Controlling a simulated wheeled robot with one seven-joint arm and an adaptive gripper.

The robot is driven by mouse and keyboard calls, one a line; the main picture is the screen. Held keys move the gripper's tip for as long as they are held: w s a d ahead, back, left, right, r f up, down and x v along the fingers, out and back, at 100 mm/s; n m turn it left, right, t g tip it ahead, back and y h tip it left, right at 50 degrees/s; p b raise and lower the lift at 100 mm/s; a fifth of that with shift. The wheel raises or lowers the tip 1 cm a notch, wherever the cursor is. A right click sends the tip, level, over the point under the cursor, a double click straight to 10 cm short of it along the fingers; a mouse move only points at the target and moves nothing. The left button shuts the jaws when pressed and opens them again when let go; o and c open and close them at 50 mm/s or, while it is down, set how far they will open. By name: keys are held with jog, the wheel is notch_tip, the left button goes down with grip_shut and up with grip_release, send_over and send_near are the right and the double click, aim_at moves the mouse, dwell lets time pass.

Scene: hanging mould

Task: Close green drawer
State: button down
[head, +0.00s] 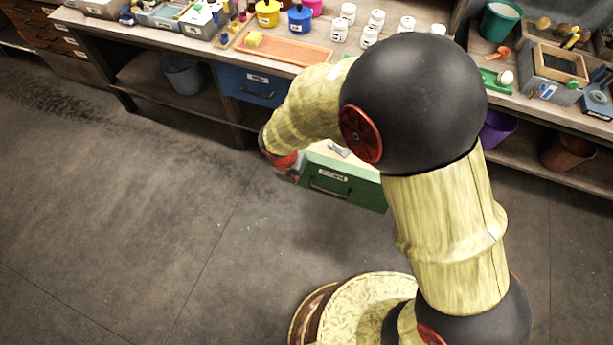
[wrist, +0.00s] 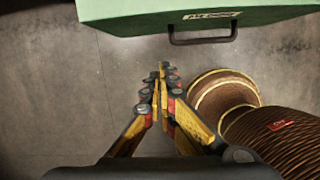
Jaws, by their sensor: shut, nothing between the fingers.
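The green drawer (head: 340,188) stands pulled out below the workbench in the head view, with a dark handle and a white label on its front. A grey item (head: 339,150) lies inside it. In the wrist view the drawer front (wrist: 140,12) spans the top edge, with its handle (wrist: 203,36) at upper right. My gripper (wrist: 163,70) is shut and empty, with its fingertips below the drawer front in the picture and apart from the handle. In the head view my arm hides part of the drawer, and the fingers cannot be made out clearly.
A blue drawer (head: 252,86) sits shut to the left of the green one. The workbench holds a wooden tray (head: 284,48), white jars and coloured pots. A grey bucket (head: 183,74) stands on the lower shelf. The floor (head: 130,220) at left is clear.

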jog(key=w+d+f+b, duration=0.2)
jog(key=w+f+b, duration=0.4)
jog(key=f, duration=0.3)
jog(key=shift+d+f+n, duration=0.15)
jog(key=shift+f+n, duration=0.15)
jog(key=shift+w, duration=0.1)
